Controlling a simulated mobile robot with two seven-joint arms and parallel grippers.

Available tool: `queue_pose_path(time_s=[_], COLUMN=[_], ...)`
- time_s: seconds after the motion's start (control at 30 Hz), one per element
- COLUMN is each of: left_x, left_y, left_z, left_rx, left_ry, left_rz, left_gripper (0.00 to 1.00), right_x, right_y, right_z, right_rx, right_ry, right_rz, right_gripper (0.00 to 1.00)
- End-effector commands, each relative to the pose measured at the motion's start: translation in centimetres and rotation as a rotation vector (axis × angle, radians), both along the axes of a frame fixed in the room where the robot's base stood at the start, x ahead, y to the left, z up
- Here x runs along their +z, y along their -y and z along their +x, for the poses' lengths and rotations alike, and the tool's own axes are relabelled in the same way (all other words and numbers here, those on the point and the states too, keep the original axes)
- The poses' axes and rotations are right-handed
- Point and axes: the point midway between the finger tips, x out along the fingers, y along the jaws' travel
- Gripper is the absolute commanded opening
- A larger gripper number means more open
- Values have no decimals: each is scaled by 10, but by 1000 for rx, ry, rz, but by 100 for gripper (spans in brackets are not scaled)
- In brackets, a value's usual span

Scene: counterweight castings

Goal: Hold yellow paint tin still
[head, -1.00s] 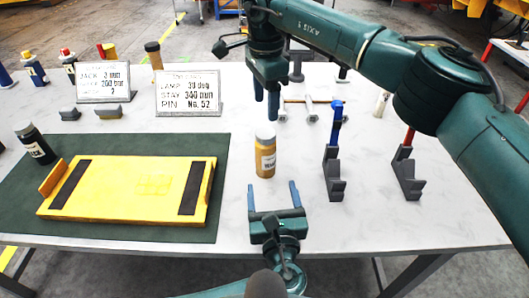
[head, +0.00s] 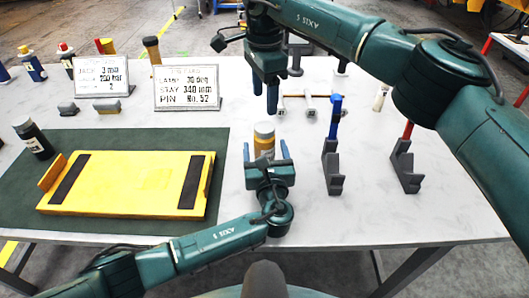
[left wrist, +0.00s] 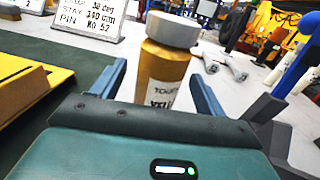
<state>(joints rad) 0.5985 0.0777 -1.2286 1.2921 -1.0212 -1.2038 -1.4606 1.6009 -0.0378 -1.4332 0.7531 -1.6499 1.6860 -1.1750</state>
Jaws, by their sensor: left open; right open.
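The yellow paint tin (head: 264,138) stands upright on the table, with a grey lid and a white label. In the left wrist view the tin (left wrist: 163,68) stands between the two fingers, with a gap seen on each side. My left gripper (head: 265,152) is open around the tin from the near side; its body hides the tin's lower part in the head view. My right gripper (head: 265,98) is open and empty, pointing down above and just behind the tin's lid. It does not appear to touch the tin.
A yellow plate (head: 130,183) with black strips lies on a dark green mat (head: 110,226) at left. A dark bottle (head: 34,139) stands at its left. Grey stands hold a blue tool (head: 335,113) and a red tool (head: 408,131) at right. Two signs (head: 187,88) stand behind.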

Motion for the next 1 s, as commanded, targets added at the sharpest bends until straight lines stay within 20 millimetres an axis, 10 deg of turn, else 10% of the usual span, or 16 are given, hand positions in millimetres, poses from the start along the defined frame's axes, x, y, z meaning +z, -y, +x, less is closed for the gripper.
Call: queue_pose_path(time_s=[0.5,1.0], left_x=[0,0], left_y=[-2,-2], left_z=[15,15], left_rx=[0,0], left_ry=[0,0], left_rz=[0,0], left_gripper=[73,32], right_x=[0,0], right_y=[0,0], right_z=[0,0], right_rx=[0,0], right_ry=[0,0], right_rz=[0,0], right_gripper=[61,61])
